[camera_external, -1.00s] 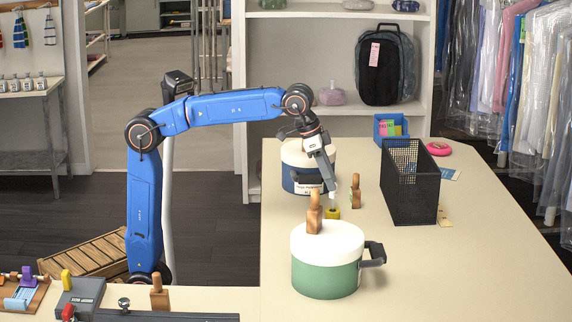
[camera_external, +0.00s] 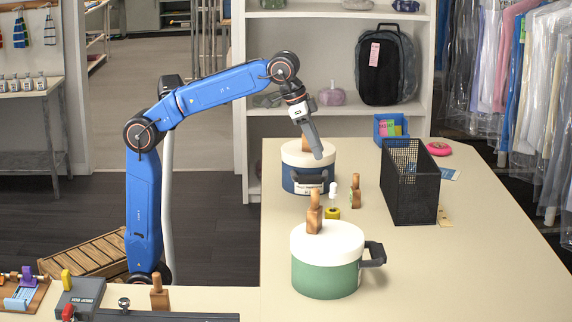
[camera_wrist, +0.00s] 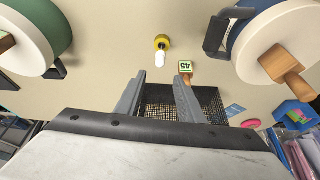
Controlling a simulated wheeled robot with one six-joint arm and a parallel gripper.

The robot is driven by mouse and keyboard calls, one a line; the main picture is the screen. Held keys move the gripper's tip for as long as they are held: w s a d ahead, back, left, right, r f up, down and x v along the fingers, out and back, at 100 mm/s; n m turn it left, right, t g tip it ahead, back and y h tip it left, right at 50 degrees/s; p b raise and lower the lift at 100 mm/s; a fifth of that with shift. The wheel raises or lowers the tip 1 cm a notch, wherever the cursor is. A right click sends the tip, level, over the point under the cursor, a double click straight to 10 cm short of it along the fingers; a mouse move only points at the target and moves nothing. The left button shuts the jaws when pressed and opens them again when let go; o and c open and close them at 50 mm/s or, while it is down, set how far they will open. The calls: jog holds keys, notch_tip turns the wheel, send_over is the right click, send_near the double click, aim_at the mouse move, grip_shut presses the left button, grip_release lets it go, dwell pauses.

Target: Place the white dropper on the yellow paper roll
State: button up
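The white dropper (camera_external: 333,190) stands upright on the yellow paper roll (camera_external: 332,213), on the table between the two pots. In the wrist view the dropper (camera_wrist: 160,59) shows against the yellow roll (camera_wrist: 163,40), with nothing gripping it. My gripper (camera_external: 318,155) is above and behind the dropper, in front of the blue pot, and clear of the dropper. In the wrist view the fingers of my gripper (camera_wrist: 158,78) are apart, with nothing held between them.
A green pot (camera_external: 325,278) with a wooden knob stands in front, a blue pot (camera_external: 295,185) behind. A wooden stamp (camera_external: 355,192) is just right of the dropper. A black mesh basket (camera_external: 411,190) stands further right. The table's right front is clear.

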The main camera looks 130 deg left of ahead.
jog(key=s+d+f+m+h, duration=0.1)
jog(key=s+d+f+m, duration=0.1)
jog(key=s+d+f, duration=0.5)
jog(key=s+d+f+m+t, duration=0.15)
jog(key=s+d+f, duration=0.25)
jog(key=d+f, duration=0.6)
jog(key=s+d+f+m+h, duration=0.1)
jog(key=s+d+f+m, duration=0.1)
jog(key=s+d+f, duration=0.45)
jog(key=s+d+f+m, duration=0.1)
jog(key=s+d+f, duration=0.3)
jog(key=f, duration=0.4)
jog(key=s+d+f+m, duration=0.1)
jog(key=s+d+f, duration=0.3)
jog(key=f, duration=0.3)
jog(key=shift+s+d+f+h, duration=0.3)
jog(key=shift+s+f+h, duration=0.1)
jog(key=shift+s, duration=0.2)
